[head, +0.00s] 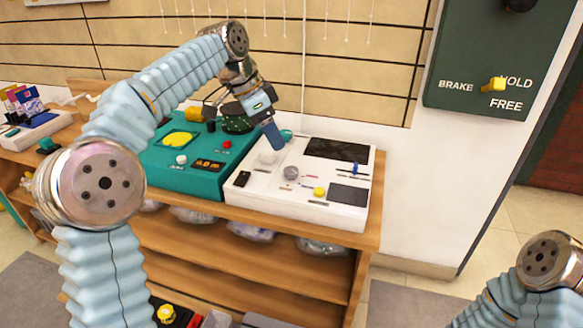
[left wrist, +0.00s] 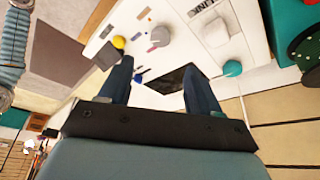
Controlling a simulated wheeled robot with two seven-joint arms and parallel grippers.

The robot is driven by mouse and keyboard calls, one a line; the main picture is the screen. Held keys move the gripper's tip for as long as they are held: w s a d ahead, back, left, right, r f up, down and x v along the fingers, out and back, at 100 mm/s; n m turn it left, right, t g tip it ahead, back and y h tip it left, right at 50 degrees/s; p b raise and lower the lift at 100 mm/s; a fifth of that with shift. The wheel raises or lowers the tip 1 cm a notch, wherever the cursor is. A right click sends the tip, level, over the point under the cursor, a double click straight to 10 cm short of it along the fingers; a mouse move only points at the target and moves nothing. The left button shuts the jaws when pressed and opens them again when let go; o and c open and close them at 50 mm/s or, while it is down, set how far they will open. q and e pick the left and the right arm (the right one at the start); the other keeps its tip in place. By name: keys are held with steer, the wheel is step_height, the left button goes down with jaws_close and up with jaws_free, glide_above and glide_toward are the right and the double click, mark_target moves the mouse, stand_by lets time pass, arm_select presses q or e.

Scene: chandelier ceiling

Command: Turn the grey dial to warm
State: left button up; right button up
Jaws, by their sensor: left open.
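The grey dial (head: 291,173) sits on the white control panel (head: 268,198) on the wooden counter. It also shows in the left wrist view (left wrist: 160,35), beyond my fingers. The lettering around it is too small to read, so I cannot tell its setting. My left gripper (head: 271,138) is above the back left part of the panel, behind and left of the dial. In the left wrist view its two dark blue fingers (left wrist: 158,85) are spread apart with nothing between them, clear of the dial. My right gripper is out of view.
A yellow knob (head: 320,192), a teal knob (head: 287,134) and a blue slider (head: 355,168) share the white panel. A teal console (head: 178,178) stands directly left. A green brake box (head: 485,60) hangs on the wall at right. Clear plastic-wrapped items lie on the shelf below.

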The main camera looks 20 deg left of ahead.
mark_target(291, 169)
arm_select(q)
steer(key=b+x, duration=0.1)
steer(key=x, duration=0.9)
steer(key=shift+w+f+b, duration=0.1)
steer(key=shift+f+b, duration=0.2)
steer(key=shift+f, duration=0.05)
steer(key=shift+c, duration=0.4)
steer(key=c, duration=1)
